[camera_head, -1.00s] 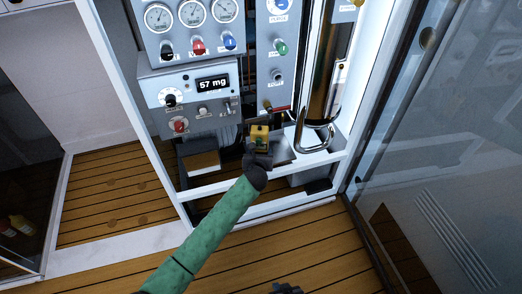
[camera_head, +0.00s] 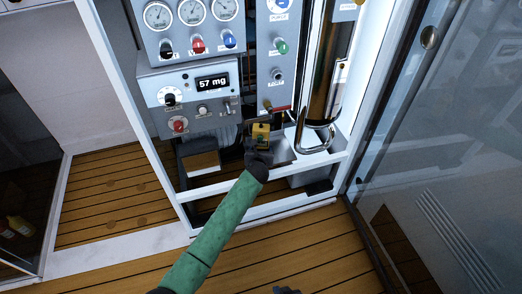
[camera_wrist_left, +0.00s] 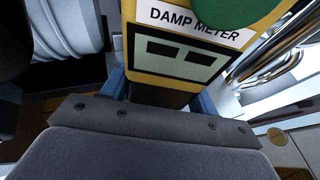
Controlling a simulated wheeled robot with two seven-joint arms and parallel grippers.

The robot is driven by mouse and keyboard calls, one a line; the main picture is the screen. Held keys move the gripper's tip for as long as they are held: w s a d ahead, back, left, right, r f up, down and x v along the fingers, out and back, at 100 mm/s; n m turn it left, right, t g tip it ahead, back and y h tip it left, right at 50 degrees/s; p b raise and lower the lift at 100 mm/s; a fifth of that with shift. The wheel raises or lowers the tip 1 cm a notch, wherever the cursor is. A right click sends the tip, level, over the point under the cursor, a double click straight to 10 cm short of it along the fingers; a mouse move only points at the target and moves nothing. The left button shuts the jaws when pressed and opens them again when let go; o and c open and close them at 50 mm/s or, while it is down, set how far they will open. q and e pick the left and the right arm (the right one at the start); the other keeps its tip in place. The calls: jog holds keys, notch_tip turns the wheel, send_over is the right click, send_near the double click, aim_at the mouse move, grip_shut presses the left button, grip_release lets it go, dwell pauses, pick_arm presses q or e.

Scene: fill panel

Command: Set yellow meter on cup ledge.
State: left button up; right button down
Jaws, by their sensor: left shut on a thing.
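The yellow meter (camera_head: 261,134) is in my left gripper (camera_head: 259,148), in front of the lower part of the grey panel. A pale ledge (camera_head: 284,150) lies just right of and behind the meter, below the shiny metal cylinder. I cannot tell whether the meter touches it. My right gripper (camera_head: 287,290) barely shows at the bottom edge; its jaws are unclear.
The panel (camera_head: 190,92) with gauges, knobs and a "57 mg" display rises behind. A metal cylinder with a curved handle (camera_head: 316,138) stands close on the right. A white frame (camera_head: 215,186) crosses below. A glass door (camera_head: 440,150) stands open at right.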

pick_arm(q)
jog(key=o, duration=1.1)
jog(key=shift+f, duration=0.1)
jog(key=shift+o, duration=0.9)
